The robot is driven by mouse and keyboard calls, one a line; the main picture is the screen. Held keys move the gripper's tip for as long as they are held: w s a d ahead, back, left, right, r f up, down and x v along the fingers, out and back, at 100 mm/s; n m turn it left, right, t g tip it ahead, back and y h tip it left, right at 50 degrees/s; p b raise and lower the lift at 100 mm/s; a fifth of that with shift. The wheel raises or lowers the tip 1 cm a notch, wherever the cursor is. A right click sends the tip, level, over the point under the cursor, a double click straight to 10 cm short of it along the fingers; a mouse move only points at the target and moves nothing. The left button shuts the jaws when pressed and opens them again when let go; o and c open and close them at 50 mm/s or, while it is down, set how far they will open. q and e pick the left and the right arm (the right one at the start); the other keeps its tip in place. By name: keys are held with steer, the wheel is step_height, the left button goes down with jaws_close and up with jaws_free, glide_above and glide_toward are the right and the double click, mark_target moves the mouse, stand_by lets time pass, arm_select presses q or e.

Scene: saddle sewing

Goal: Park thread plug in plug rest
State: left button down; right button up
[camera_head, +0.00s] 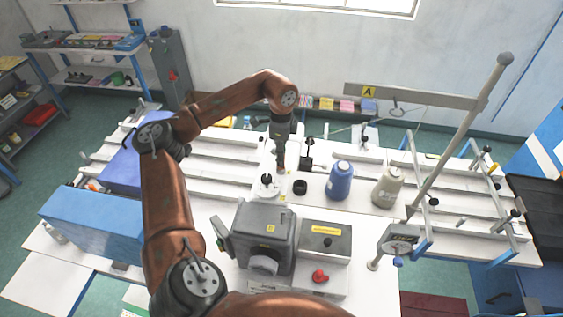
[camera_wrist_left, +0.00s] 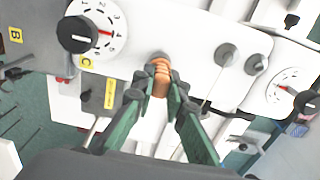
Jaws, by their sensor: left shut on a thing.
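In the left wrist view, my left gripper (camera_wrist_left: 160,92) has its green fingers closed on a copper-coloured ribbed piece, which looks like the thread plug (camera_wrist_left: 160,77). The plug's far end meets a grey round fitting on a white panel (camera_wrist_left: 190,50); I cannot tell whether it touches or sits in it. In the head view my left gripper (camera_head: 281,166) points down over the white bench, and the plug is too small to make out. I cannot pick out the plug rest for certain. My right gripper does not show.
In the wrist view, a numbered dial with a black knob (camera_wrist_left: 78,34) is beside the plug. In the head view, a black ring (camera_head: 300,187), blue spool (camera_head: 340,181) and beige spool (camera_head: 387,187) stand right of the gripper. A grey machine (camera_head: 262,240) stands in front.

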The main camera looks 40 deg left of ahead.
arm_select(q)
steer(key=shift+r+p, duration=0.45)
steer(key=shift+r, duration=0.3)
steer(key=shift+r, duration=0.35)
steer(key=shift+r+p, duration=0.1)
steer(key=shift+p, duration=0.25)
steer(key=shift+r, duration=0.25)
steer(key=shift+r+p, duration=0.2)
steer(key=shift+p, duration=0.15)
steer(key=shift+r, duration=0.1)
steer(key=shift+r+p, duration=1.1)
steer(key=shift+r, duration=0.4)
steer(key=shift+r+p, duration=0.35)
steer(key=shift+r, duration=0.1)
